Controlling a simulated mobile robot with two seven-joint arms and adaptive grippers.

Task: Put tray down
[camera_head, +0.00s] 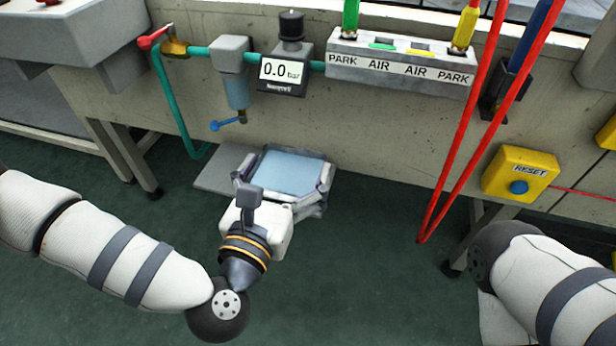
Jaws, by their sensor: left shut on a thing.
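A tray with a pale blue inside (291,168) shows low in front of the bench wall, left of the picture's middle. My left gripper (282,185) reaches to it from the near side and is shut on it. The gripper body hides the tray's near edge. A flat grey surface (214,176) shows beside and partly behind the tray, at its left. I cannot tell whether the tray touches it. My right arm comes in at the lower right, but its gripper is out of view.
Above the tray run a teal air line, a filter (234,75), a gauge (284,70) reading 0.0 bar and a PARK/AIR block (400,68). Red hoses (462,140) hang to the right. A yellow RESET box (520,174) is at right.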

